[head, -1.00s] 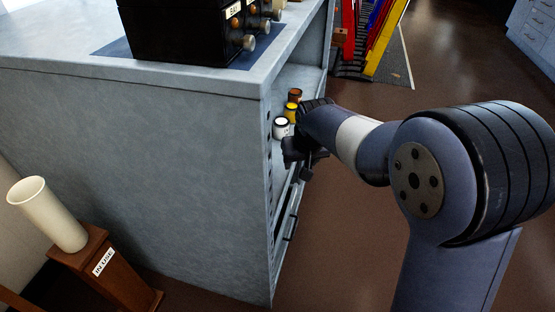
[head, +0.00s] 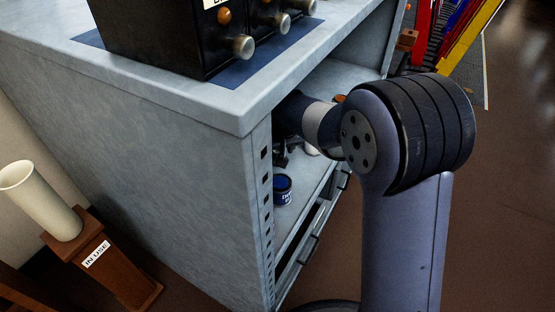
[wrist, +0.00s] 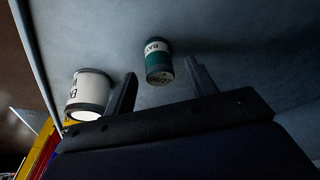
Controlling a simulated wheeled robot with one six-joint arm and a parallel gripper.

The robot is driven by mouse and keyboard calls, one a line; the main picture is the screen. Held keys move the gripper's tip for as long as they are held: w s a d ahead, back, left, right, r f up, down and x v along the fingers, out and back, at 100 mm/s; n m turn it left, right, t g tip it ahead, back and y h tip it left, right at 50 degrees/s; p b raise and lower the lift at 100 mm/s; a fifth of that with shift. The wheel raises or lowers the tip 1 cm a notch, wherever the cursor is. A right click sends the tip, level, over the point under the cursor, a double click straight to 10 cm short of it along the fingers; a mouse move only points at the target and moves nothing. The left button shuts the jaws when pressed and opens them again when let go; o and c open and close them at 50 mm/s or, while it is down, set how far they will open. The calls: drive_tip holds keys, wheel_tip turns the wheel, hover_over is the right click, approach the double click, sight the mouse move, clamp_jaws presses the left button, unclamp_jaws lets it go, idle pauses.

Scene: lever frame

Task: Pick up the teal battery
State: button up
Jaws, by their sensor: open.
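The teal battery (wrist: 158,64), with a pale label band, shows in the wrist view on the grey shelf surface. It lies ahead of my gripper (wrist: 161,68), between the lines of its two fingers. The fingers are apart with nothing held; whether the battery is within their reach is hard to tell. In the head view my gripper (head: 281,154) is inside the cabinet's open shelf and mostly hidden by the cabinet edge and my arm. I cannot make out the teal battery in the head view.
A white labelled can (wrist: 88,92) stands close beside the left finger in the wrist view. A dark blue can (head: 283,189) sits near the shelf's front in the head view. The cabinet (head: 190,160) has its top and side panel close around my arm.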

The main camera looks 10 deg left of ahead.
sight(278, 151)
drive_tip(key=b+x, duration=0.1)
drive_tip(key=x, duration=0.2)
drive_tip(key=shift+w+f, duration=0.1)
drive_tip(key=shift+f, duration=0.2)
drive_tip(key=shift+r, duration=0.1)
drive_tip(key=shift+c, duration=0.3)
drive_tip(key=c, duration=1.1)
